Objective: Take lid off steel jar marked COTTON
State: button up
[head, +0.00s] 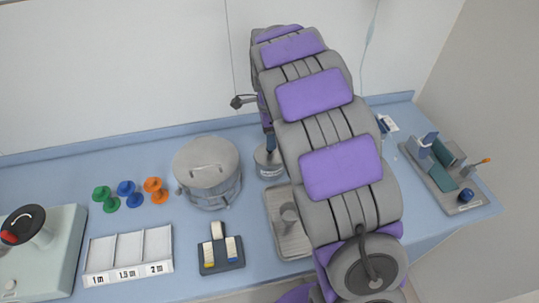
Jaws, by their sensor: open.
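A small steel jar (269,163) with a pale label band stands on the blue counter, just left of my arm. The label is too small to read, and my arm and gripper partly hide the jar's top. My gripper (260,124) is open and mostly hidden behind my arm. One dark finger part sticks out to the left, and another dark part reaches down over the small jar. I cannot tell whether it touches the lid. I see nothing held.
A large lidded steel pot (207,172) stands close left of the jar. A grey ribbed tray (291,243) lies in front.

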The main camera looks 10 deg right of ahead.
aim_at(270, 152)
jog(key=f, duration=0.1)
jog(key=f+b, duration=0.1)
jog(key=f, duration=0.1)
jog(key=f+b, duration=0.1)
jog(key=f, duration=0.1)
jog(key=shift+w, duration=0.25)
grip_shut()
